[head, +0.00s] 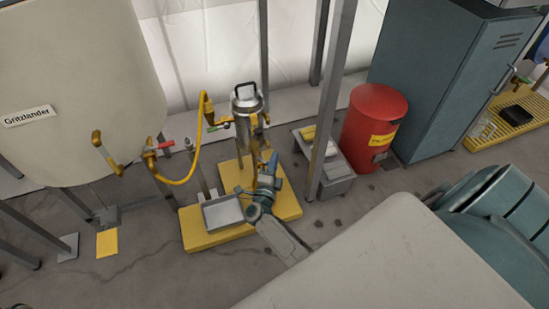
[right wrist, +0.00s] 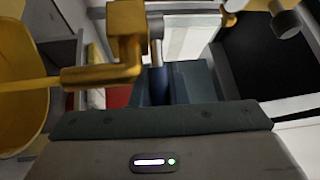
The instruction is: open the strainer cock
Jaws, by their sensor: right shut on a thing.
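The strainer (head: 248,110) is an upright silver pot with a black carry handle, standing on a yellow platform in the head view. Brass pipework with a cock (head: 254,145) runs down its front. My right gripper (head: 269,178) is at the lower front of the strainer, shut on a small blue handle (head: 273,161) of the cock. In the right wrist view, a brass elbow (right wrist: 115,55) is close on the left, and the dark blue handle (right wrist: 157,86) is between the jaws. The gripper hides part of the cock. My left gripper is not in view.
A grey tray (head: 222,213) is on the yellow platform (head: 212,237), left of my gripper. A yellow hose (head: 194,155) joins the big tank (head: 75,85) to the strainer. A metal post (head: 331,95), a red bin (head: 374,125) and a blue-grey cabinet (head: 440,75) stand to the right.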

